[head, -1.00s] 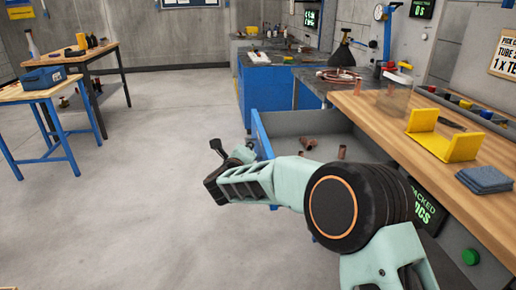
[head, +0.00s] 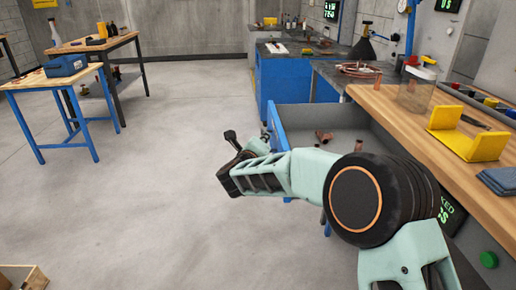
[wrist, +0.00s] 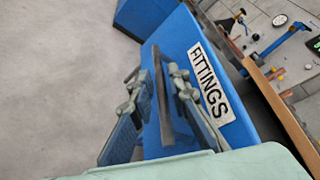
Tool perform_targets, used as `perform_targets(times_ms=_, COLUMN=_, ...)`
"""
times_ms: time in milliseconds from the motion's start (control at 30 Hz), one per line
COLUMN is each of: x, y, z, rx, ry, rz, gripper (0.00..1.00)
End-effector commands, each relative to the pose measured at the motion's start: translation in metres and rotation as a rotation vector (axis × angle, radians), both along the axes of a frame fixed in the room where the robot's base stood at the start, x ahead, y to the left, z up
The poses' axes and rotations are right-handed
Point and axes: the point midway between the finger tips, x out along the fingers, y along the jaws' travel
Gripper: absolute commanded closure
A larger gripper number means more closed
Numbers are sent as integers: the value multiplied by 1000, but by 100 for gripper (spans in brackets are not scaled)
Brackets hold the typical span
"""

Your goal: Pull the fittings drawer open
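The fittings drawer (head: 279,130) stands pulled out from under the wooden-topped bench, with copper fittings (head: 324,136) visible inside its grey interior. In the wrist view its blue front (wrist: 187,45) carries a white FITTINGS label (wrist: 211,82). A dark bar handle (wrist: 163,95) runs along that front. My gripper (wrist: 155,80) is at the handle, one finger on each side of it. The fingers are apart, with a gap showing between the left finger and the bar. In the head view my gripper (head: 248,140) is in front of the drawer, and my arm hides part of the drawer.
The wooden bench top (head: 385,103) holds a clear container (head: 416,95), a yellow bracket (head: 467,138) and folded blue cloths (head: 500,180). A blue cabinet (head: 283,80) stands beyond. A blue-legged table (head: 55,85) is at left. The floor between is clear; a wooden box (head: 22,278) is at lower left.

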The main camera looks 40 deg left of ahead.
Motion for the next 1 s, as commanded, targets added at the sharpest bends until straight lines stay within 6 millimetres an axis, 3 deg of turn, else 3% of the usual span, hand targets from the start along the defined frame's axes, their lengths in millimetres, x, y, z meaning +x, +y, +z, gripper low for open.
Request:
perform_targets(times_ms=500, x=-76, y=-45, z=19, rx=-2, ry=-1, rz=2, gripper=84)
perform_targets(times_ms=700, x=-90, y=-53, z=23, rx=-1, ry=-1, rz=1, gripper=84)
perform_targets(times_ms=1000, x=-92, y=-54, z=23, rx=-1, ry=0, rz=1, gripper=84)
